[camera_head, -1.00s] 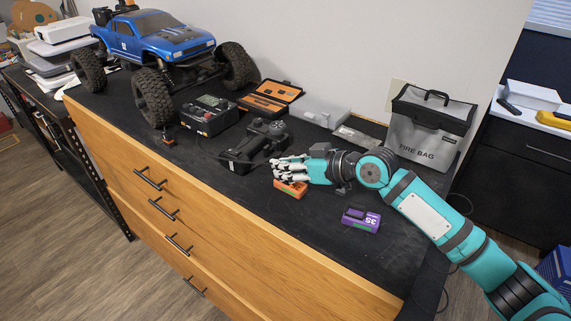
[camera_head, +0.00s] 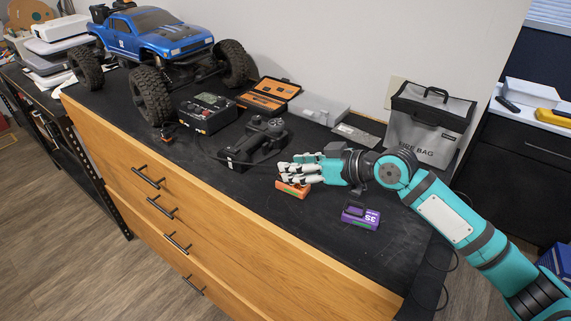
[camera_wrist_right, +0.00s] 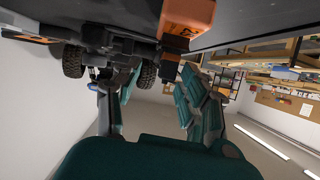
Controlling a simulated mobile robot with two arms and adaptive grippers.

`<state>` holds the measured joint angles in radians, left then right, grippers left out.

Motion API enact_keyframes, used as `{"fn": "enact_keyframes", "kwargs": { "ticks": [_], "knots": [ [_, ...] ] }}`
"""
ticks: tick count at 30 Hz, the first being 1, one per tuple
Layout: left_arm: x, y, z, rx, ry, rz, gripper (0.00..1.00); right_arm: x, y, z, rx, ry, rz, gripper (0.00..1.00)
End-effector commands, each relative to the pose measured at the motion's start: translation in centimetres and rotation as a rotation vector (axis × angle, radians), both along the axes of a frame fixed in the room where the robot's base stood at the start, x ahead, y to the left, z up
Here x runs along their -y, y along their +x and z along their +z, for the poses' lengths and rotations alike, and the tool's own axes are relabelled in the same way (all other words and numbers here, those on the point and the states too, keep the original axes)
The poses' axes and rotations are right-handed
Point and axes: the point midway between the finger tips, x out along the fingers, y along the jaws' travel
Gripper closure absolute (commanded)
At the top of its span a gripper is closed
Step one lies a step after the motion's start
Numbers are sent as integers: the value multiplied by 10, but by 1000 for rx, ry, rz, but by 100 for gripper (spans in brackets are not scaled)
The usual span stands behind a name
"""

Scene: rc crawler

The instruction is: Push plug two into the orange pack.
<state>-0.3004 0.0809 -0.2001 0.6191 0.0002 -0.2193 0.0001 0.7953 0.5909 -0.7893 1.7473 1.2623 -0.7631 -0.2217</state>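The orange pack (camera_head: 293,190) lies on the black desk mat near its front edge. My right gripper (camera_head: 287,176) is just behind and above it in the head view, its fingers partly covering the pack. In the right wrist view, the orange pack (camera_wrist_right: 187,17) is at the top, beyond the spread fingers of my right gripper (camera_wrist_right: 153,84). No object shows between those fingers. Plug two cannot be made out clearly; a thin dark cable (camera_head: 207,157) runs from the charger towards the gripper. My left gripper is not in view.
A purple pack (camera_head: 360,218) lies in front of my right forearm. A black charger (camera_head: 208,114), a dark controller (camera_head: 258,140), an open orange case (camera_head: 268,95) and a grey fire bag (camera_head: 425,125) stand behind. A blue truck (camera_head: 155,38) is at the left.

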Motion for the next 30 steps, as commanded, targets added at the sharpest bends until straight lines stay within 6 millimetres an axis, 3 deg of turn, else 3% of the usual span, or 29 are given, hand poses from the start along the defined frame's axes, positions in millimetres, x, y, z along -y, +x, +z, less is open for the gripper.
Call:
{"fn": "enact_keyframes", "kwargs": {
  "ticks": [6,12,30],
  "knots": [
    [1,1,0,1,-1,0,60,38,-23,20,3,-1,-2,57],
    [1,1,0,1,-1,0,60,59,-37,31,4,1,0,57],
    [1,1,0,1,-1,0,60,64,-41,35,4,3,1,57]
  ]
}}
